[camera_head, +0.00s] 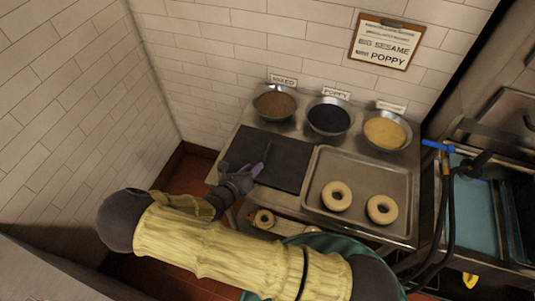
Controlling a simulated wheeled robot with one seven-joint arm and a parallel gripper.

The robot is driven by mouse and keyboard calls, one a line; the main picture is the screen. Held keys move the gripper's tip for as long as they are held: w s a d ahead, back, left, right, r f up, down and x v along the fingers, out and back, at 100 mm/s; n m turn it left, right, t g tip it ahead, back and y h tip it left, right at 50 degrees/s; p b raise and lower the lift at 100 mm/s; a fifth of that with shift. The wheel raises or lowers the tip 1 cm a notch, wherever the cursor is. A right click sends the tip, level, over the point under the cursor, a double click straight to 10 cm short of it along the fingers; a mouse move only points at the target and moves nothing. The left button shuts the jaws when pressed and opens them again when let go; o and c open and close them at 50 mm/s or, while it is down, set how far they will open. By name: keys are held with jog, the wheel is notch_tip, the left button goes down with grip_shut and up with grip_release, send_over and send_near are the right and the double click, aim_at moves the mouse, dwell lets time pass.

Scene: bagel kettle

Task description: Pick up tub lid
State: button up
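I cannot make out a tub lid for certain. A green rounded thing (340,244) shows low in the view, mostly hidden behind my yellow-sleeved arm, and I cannot tell whether it is a tub or its lid. My gripper (241,168) is at the left front edge of the steel counter, by the dark mat (285,164). Its two fingers look spread apart, with nothing clearly between them.
A metal tray (358,225) holds two bagels (336,196) (381,209). Bowls of brown (275,104), black (329,118) and yellow (384,133) topping stand along the wall. More bagels (264,219) sit on a lower shelf. A blue-handled fixture and hoses (447,215) stand at right.

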aim_at(257, 163)
jog(key=shift+p+x, duration=0.3)
jog(key=shift+x, duration=1.45)
jog(key=shift+w+d+p, duration=0.1)
jog(key=shift+w+p, duration=0.15)
jog(key=shift+p, duration=0.05)
jog(key=p+x, duration=0.2)
jog(key=x, duration=0.2)
jog(key=shift+w+d, duration=0.1)
jog(key=shift+w, duration=0.3)
grip_shut()
